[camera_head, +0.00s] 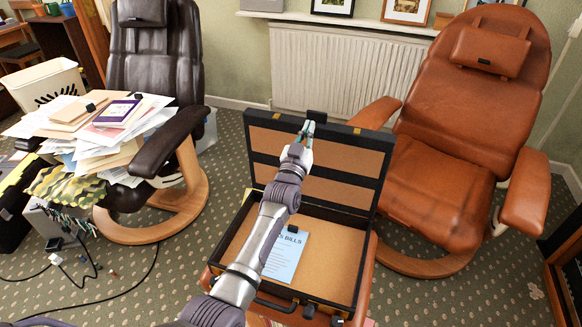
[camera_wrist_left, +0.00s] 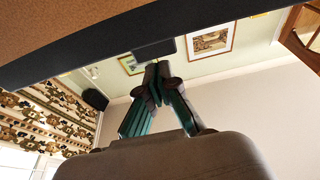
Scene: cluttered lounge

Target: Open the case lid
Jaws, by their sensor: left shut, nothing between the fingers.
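The black case (camera_head: 346,291) with a tan lining lies on a reddish-brown support in the head view. Its lid (camera_head: 347,177) stands raised, roughly upright at the back. My left gripper (camera_head: 308,130) is shut and empty at the upper edge of the lid, by a dark latch (camera_head: 316,116). In the left wrist view the gripper's fingertips (camera_wrist_left: 157,68) meet just below the dark lid edge (camera_wrist_left: 90,50); I cannot tell whether they touch it. A blue sheet with printed writing (camera_head: 287,254) lies in the case, partly hidden by my left arm. My right gripper is not in view.
A brown leather recliner (camera_head: 447,193) stands close to the right of the case. A dark leather chair (camera_head: 157,65) piled with papers (camera_head: 100,125) is at the left. A white radiator (camera_head: 345,72) is behind. Cables lie on the carpet at lower left.

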